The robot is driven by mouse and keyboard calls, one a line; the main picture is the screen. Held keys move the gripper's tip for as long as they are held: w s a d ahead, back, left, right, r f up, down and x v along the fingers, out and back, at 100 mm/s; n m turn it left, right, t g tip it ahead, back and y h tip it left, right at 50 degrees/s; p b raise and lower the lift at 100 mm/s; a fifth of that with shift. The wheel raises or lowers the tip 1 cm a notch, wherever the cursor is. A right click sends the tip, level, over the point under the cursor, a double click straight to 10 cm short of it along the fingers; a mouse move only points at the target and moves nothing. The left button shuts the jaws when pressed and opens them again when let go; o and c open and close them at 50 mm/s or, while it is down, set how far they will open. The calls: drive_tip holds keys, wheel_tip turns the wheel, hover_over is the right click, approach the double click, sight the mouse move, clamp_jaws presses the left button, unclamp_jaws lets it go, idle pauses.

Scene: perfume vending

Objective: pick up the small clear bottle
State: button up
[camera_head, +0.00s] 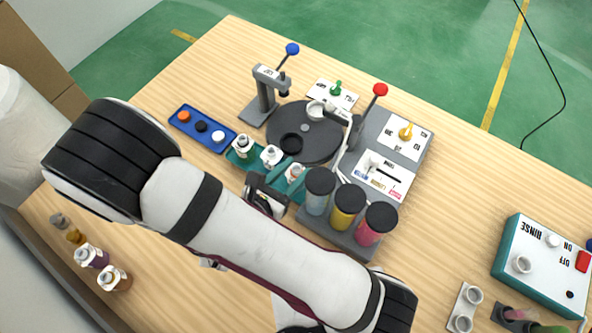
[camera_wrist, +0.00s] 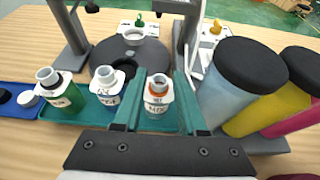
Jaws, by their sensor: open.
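A small clear bottle (camera_wrist: 157,98) with a white collar label and an orange-tinted mouth stands upright at the right end of the teal tray (camera_wrist: 62,133). In the head view, this bottle (camera_head: 296,172) is partly hidden by my gripper (camera_head: 289,174). In the wrist view, my gripper (camera_wrist: 158,78) is open, with one teal finger on each side of the bottle. I cannot tell whether either finger touches it. A blue-filled bottle (camera_wrist: 106,88) and a green-filled bottle (camera_wrist: 58,90) stand to its left in the tray.
Black-lidded jars (camera_head: 343,207) stand close on the right. A dark turntable (camera_head: 305,145) and a blue-knobbed press (camera_head: 266,95) lie behind. A blue cap tray (camera_head: 202,128) is at left. Several loose bottles (camera_head: 88,256) stand at the lower left.

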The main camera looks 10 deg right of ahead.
drive_tip(key=shift+x, duration=0.75)
clamp_jaws()
drive_tip(key=shift+r, duration=0.1)
